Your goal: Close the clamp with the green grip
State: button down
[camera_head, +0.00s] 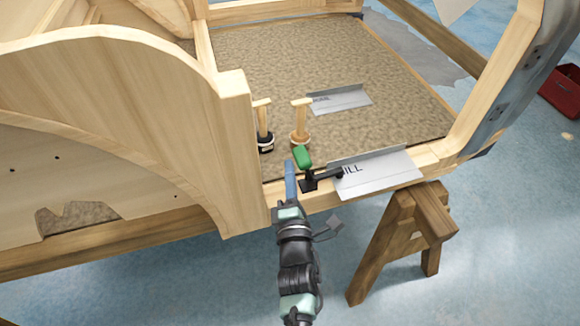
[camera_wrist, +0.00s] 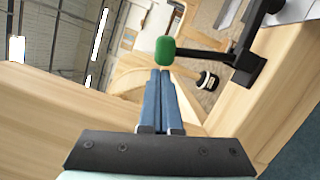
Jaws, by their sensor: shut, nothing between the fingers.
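The clamp (camera_head: 312,182) is a black toggle clamp on the wooden sill, with a green grip (camera_head: 303,157) on its handle. In the head view the grip stands up and leans a little left, and the black arm reaches right over a metal plate. My gripper (camera_head: 290,172) is shut and empty, just left of the clamp. In the wrist view the green grip (camera_wrist: 165,50) is just beyond and above the tips of my blue fingers (camera_wrist: 160,76). The black clamp body (camera_wrist: 248,62) is at the upper right. I cannot tell whether fingers and grip touch.
The metal plate (camera_head: 378,174) lies on the sill right of the clamp. Two wooden-handled tools, one with a dark base (camera_head: 265,138) and one with a tan base (camera_head: 300,135), stand behind it. A curved wooden panel (camera_head: 130,110) rises left. A sawhorse (camera_head: 405,235) supports the frame.

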jog(key=shift+w+d+r+p, duration=0.15)
jog(key=shift+d+r+p, duration=0.1)
jog(key=shift+d+p, duration=0.25)
jog(key=shift+w+d+r+p, duration=0.15)
jog(key=shift+d+r+p, duration=0.05)
jog(key=shift+d+p, duration=0.2)
